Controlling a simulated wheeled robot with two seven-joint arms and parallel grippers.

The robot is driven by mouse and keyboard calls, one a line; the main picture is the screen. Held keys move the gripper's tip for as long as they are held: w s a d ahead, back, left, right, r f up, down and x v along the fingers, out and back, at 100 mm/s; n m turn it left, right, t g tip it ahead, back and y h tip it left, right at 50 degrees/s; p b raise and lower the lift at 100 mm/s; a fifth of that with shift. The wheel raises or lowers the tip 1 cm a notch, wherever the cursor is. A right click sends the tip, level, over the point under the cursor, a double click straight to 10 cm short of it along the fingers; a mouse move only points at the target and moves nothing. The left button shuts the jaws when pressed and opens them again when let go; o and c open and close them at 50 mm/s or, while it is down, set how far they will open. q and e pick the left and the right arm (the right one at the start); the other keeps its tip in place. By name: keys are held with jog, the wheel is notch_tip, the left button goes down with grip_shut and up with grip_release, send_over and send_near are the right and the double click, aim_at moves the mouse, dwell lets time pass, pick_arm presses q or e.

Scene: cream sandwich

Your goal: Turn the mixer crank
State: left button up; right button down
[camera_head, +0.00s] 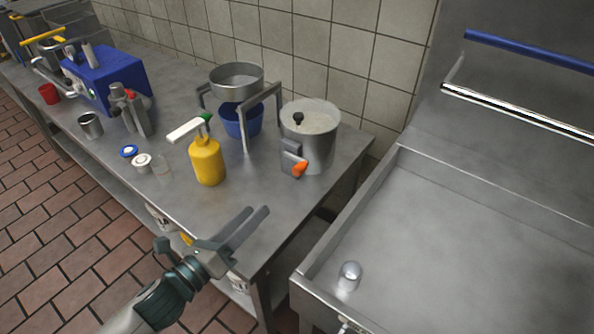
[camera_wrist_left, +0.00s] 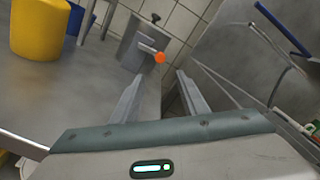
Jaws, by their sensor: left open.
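The mixer (camera_head: 318,140) is a grey metal pot with a pale lid and a black knob, near the right end of the steel table. Its crank, with an orange handle (camera_head: 299,169), sticks out at the pot's front. The pot (camera_wrist_left: 132,48) and the orange handle (camera_wrist_left: 160,58) also show in the left wrist view, beyond the fingers. My left gripper (camera_head: 257,220) is open and empty, in front of the mixer near the table's front edge, apart from the crank. Its fingers (camera_wrist_left: 158,96) are spread in the left wrist view. My right gripper is not in view.
A yellow pump bottle (camera_head: 207,162) stands left of the mixer. Behind it, a metal stand holds a sieve (camera_head: 237,78) over a blue bowl (camera_head: 242,122). A blue machine (camera_head: 105,78) and small containers are further left. A steel basin unit (camera_head: 450,230) is at right.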

pick_arm(q)
send_near(296, 173)
jog(key=p+x, duration=0.2)
jog(key=x, duration=0.7)
jog(key=shift+w+d, duration=0.25)
jog(key=shift+w, duration=0.2)
jog(key=shift+w+d, duration=0.1)
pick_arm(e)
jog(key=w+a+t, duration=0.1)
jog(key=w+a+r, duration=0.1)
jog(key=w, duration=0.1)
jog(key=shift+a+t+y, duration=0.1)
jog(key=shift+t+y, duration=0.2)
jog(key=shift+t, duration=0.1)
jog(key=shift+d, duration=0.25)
pick_arm(q)
grip_shut()
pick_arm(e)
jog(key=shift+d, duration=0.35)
